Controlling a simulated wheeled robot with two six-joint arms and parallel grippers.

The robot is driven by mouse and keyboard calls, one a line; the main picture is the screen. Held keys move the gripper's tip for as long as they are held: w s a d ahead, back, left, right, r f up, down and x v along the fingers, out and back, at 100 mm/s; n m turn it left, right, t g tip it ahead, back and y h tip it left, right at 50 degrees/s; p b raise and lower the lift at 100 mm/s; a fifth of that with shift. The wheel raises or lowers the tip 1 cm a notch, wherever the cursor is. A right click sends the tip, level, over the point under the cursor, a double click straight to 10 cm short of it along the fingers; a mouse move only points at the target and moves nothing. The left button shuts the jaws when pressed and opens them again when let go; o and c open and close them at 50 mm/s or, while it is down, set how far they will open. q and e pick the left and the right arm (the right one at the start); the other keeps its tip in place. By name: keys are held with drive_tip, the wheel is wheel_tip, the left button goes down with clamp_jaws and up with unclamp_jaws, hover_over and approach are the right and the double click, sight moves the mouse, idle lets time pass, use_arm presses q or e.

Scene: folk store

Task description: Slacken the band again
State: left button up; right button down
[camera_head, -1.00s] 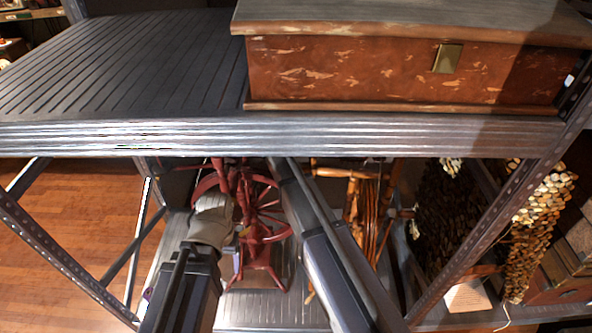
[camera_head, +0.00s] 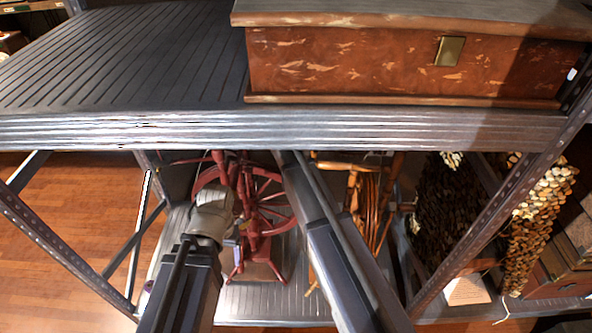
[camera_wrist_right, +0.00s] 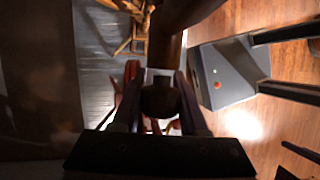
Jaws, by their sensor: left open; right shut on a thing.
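A red spinning wheel (camera_head: 267,196) stands on the lower shelf, under the upper board. Its drive band and tension knob are too small to tell apart in the head view. My left gripper (camera_head: 240,234) is in front of the wheel's left side, partly hidden by its own wrist; it is open. My right arm reaches under the upper board just right of the wheel, and the board hides its gripper in the head view. In the right wrist view my right gripper (camera_wrist_right: 160,88) is shut on a small dark rounded part (camera_wrist_right: 160,101), with red pieces of the wheel close behind.
The upper shelf (camera_head: 110,70) overhangs the work and carries a worn red-brown chest (camera_head: 350,70). An orange wooden wheel (camera_head: 368,210) stands right of my right arm. Shell-like strands (camera_head: 540,220) hang farther right. Metal posts frame the shelf, with open wooden floor (camera_head: 75,220) to the left.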

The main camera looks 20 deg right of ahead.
drive_tip(key=shift+c, duration=2.2)
unclamp_jaws()
drive_tip(key=shift+r, duration=0.1)
drive_tip(key=p+v, duration=0.7)
drive_tip(key=shift+r, duration=0.3)
drive_tip(key=shift+w+a+f, duration=0.1)
drive_tip(key=shift+a, duration=0.1)
